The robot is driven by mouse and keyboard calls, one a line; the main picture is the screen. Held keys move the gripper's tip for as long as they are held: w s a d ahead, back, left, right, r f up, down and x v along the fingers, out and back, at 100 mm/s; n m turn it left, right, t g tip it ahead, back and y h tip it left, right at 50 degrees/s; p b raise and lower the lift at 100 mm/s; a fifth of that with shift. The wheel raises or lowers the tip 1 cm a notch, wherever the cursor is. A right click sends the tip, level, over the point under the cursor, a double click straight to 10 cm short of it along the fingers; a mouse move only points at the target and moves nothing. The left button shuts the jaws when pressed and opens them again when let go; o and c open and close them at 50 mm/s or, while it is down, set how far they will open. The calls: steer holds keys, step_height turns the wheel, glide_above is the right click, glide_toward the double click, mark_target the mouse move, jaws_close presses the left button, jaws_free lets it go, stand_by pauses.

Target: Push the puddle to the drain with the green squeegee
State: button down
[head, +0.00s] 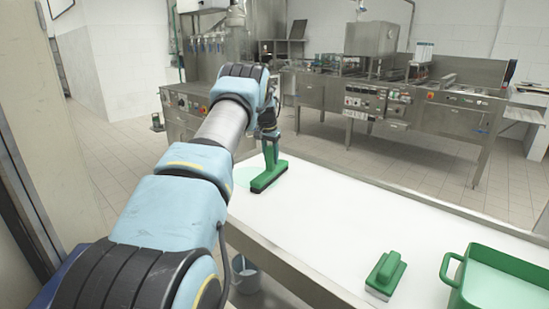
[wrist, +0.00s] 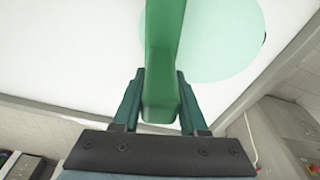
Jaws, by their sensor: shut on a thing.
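The green squeegee (head: 268,178) is upright on or just above the white table (head: 330,215), its long head at the puddle's right side. My gripper (head: 269,134) is shut on its handle; the wrist view shows the green handle (wrist: 163,70) between the fingers (wrist: 160,77). The pale green puddle (head: 243,175) lies flat near the table's far left end, partly hidden by my arm. It also shows as a round patch in the wrist view (wrist: 225,38). A small dark arc (wrist: 264,38) shows at its edge; I cannot tell whether it is the drain.
A green brush-like block (head: 385,275) and a green tray (head: 505,280) with pale contents stand at the table's near right. A grey bucket (head: 246,272) is below the table's front edge. Steel machines (head: 400,100) stand beyond. The middle of the table is clear.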

steer(key=w+a, duration=0.1)
steer(key=a, duration=0.1)
steer(key=w+a+p, duration=0.1)
steer(key=w+a, duration=0.1)
steer(key=shift+w+a+p, duration=0.1)
steer(key=shift+w+p, duration=0.1)
steer(key=shift+p, duration=0.1)
stand_by(0.4)
steer(key=shift+f, duration=0.15)
stand_by(1.4)
step_height(320, 180, up, 7)
steer(key=p, duration=0.4)
stand_by(0.4)
